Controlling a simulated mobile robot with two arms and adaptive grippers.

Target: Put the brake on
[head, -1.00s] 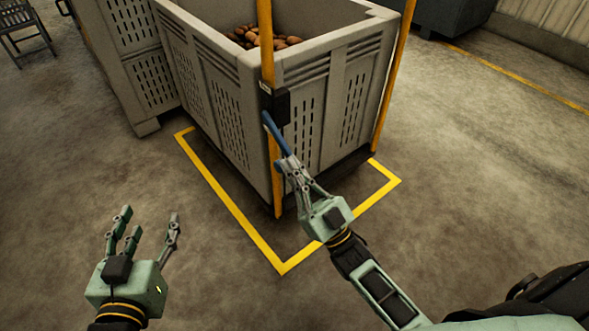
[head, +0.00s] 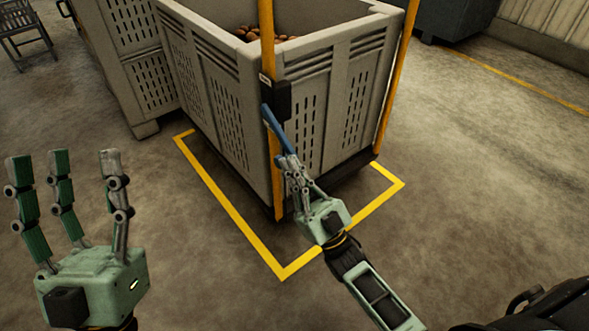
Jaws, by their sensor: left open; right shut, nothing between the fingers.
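A blue brake lever (head: 277,128) hangs from a black bracket (head: 277,101) on the yellow post (head: 267,48) at the near corner of a grey slatted crate cart. The lever slants down and to the right. My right gripper (head: 287,163) is shut at the lever's lower end, its fingertips touching or just in front of it; nothing shows between the fingers. My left gripper (head: 84,172) is open and empty at the lower left, fingers up, well away from the cart.
The grey crate (head: 230,110) holds brown potatoes (head: 250,35) and stands inside a yellow floor outline (head: 230,218). A second yellow post (head: 396,75) rises at its right corner. Another grey crate (head: 143,65) stands behind left. Floor to the right is clear.

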